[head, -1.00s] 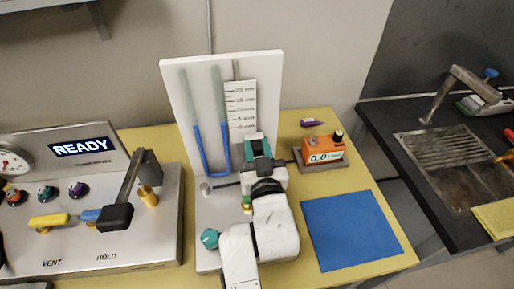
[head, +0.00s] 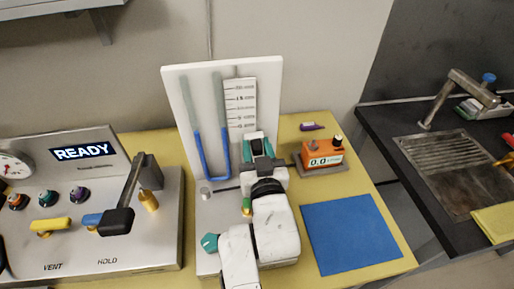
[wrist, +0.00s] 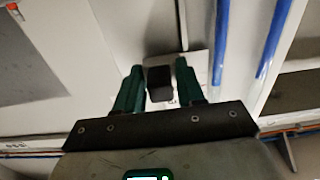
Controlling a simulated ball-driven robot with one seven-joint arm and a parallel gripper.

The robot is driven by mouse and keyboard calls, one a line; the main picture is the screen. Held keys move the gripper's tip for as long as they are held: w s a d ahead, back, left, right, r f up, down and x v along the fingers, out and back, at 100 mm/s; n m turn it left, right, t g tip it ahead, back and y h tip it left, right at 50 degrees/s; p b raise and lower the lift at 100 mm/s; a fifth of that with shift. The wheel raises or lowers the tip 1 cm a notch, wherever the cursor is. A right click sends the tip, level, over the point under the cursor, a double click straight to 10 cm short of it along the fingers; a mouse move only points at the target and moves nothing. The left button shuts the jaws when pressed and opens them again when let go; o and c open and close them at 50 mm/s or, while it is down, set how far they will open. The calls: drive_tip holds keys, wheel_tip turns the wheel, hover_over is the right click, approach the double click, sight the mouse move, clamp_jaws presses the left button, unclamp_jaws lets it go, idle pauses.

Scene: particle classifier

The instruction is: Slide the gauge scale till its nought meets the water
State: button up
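The white gauge scale (head: 240,98) stands upright on the white board (head: 180,80), right of a U-tube of blue water (head: 223,148). Its lowest printed mark looks about level with the water top in the near tube arm; the exact match is too small to tell. My gripper (head: 258,147) is at the scale's lower end and hides part of it. In the wrist view, the green fingers of my gripper (wrist: 158,88) stand on either side of a black knob (wrist: 160,83) on the scale, closed on it.
An orange meter (head: 322,153) reading 0.0 stands right of the board. A blue mat (head: 350,232) lies in front of it. A grey console (head: 110,240) with a lever and a READY display is on the left. A dark sink counter (head: 385,135) is at the right.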

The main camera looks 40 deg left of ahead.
drive_tip(key=shift+o, duration=0.9)
drive_tip(key=b+v, duration=0.1)
drive_tip(key=v, duration=0.9)
drive_tip(key=shift+s+d, duration=0.25)
drive_tip(key=shift+s, duration=0.05)
drive_tip(key=w+d+f+m+g+h, duration=0.1)
drive_tip(key=w+d+f+m+h, duration=0.15)
drive_tip(key=d+f+h, duration=0.7)
drive_tip(key=w+d+f+m+g+h, duration=0.1)
drive_tip(key=w+d+f+m, duration=0.3)
drive_tip(key=d, duration=1.3)
drive_tip(key=s+d+f+m+g+h, duration=0.1)
drive_tip(key=s+d+f+g, duration=0.15)
drive_tip(key=s+d, duration=0.35)
drive_tip(key=s+d+f+g+h, duration=0.1)
drive_tip(key=s+d+f+h, duration=0.1)
drive_tip(key=s+d+f, duration=0.45)
drive_tip(key=s+d+m+g, duration=0.2)
drive_tip(key=s+d+g, duration=0.3)
drive_tip(key=s+d, duration=0.3)
drive_tip(key=s, duration=0.4)
drive_tip(key=shift+d+m, duration=0.15)
drive_tip(key=shift+m, duration=0.2)
